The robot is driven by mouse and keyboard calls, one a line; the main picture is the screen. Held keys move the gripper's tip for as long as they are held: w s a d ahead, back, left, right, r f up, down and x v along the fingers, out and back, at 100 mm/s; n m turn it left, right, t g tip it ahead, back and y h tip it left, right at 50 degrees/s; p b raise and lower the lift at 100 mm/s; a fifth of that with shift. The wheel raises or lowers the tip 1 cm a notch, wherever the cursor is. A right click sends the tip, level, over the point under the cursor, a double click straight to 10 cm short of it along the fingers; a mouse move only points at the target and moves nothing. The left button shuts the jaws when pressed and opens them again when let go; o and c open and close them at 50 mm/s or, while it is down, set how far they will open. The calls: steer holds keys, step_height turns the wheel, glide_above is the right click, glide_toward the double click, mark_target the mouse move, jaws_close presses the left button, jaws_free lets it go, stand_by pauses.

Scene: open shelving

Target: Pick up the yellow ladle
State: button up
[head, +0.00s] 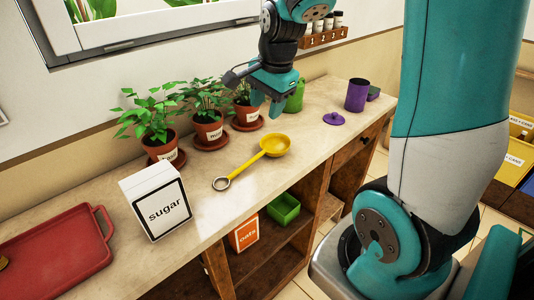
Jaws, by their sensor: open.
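The yellow ladle (252,160) lies on the pale countertop (300,155). Its bowl points to the upper right, and its grey ring end points to the lower left. My gripper (266,104) is open and empty above the counter, behind the ladle's bowl and apart from it. It overlaps the view of the right-hand potted plant and is close to a green container (294,97).
Several potted plants (208,130) line the wall behind the ladle. A sugar box (156,202) and a red tray (50,254) are at left. A purple canister (357,95) and purple lid (333,119) are at right. Open shelves below hold an oats box (244,234) and green bin (283,209).

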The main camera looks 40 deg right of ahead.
glide_above(258, 155)
steer(key=s, duration=0.2)
steer(key=shift+m, duration=0.4)
steer(key=x, duration=0.3)
steer(key=s+x, duration=0.1)
steer(key=x, duration=0.3)
steer(key=s+d+x, duration=0.1)
steer(key=x, duration=0.2)
steer(key=shift+w+f, duration=0.1)
steer(key=shift+f, duration=0.5)
steer(key=shift+p+x, duration=0.3)
steer(key=shift+x, duration=2.9)
steer(key=shift+w+a, duration=0.15)
steer(key=shift+w, duration=0.05)
jaws_close()
